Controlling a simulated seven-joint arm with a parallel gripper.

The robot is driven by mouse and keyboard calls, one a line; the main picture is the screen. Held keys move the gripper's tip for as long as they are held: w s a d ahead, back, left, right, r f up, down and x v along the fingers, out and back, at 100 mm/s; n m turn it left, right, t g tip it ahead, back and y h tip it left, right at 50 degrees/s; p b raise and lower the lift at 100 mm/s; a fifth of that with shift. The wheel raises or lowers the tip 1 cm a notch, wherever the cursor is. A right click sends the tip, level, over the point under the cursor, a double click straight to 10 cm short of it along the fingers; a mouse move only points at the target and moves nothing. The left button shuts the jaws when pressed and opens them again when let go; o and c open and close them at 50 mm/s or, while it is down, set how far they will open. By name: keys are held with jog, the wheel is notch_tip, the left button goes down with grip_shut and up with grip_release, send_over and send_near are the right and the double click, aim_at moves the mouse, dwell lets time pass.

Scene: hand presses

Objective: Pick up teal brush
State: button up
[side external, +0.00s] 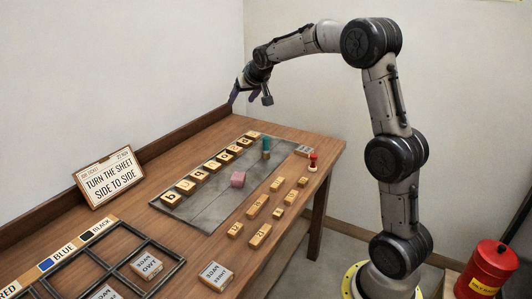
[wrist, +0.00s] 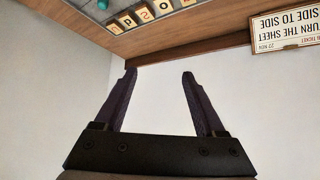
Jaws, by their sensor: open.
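The teal brush (side external: 266,147) stands upright on the grey plate (side external: 192,208), near the plate's far right end, in the side view. A small teal patch at the top edge of the wrist view (wrist: 103,4) may be the same brush, but too little of it shows to be sure. My gripper (side external: 241,98) is raised in the air over the table's back edge, to the upper left of the brush and well apart from it. Its two dark fingers are spread with nothing between them in the wrist view (wrist: 160,74).
A row of wooden letter blocks (side external: 212,167) and a pink block (side external: 238,179) are on the plate. Numbered blocks (side external: 255,207) and a red-topped stamp (side external: 313,161) lie to its right. A sign (side external: 109,177) leans at the left, near a compartment frame (side external: 100,260).

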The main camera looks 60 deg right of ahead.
jog(key=w+d+f+m+g, duration=0.1)
jog(key=d+f, duration=0.7)
jog(key=m+g, duration=0.1)
jog(key=g, duration=0.1)
send_near(267, 148)
jog(key=x, duration=1.2)
jog(key=shift+w, duration=0.1)
grip_shut()
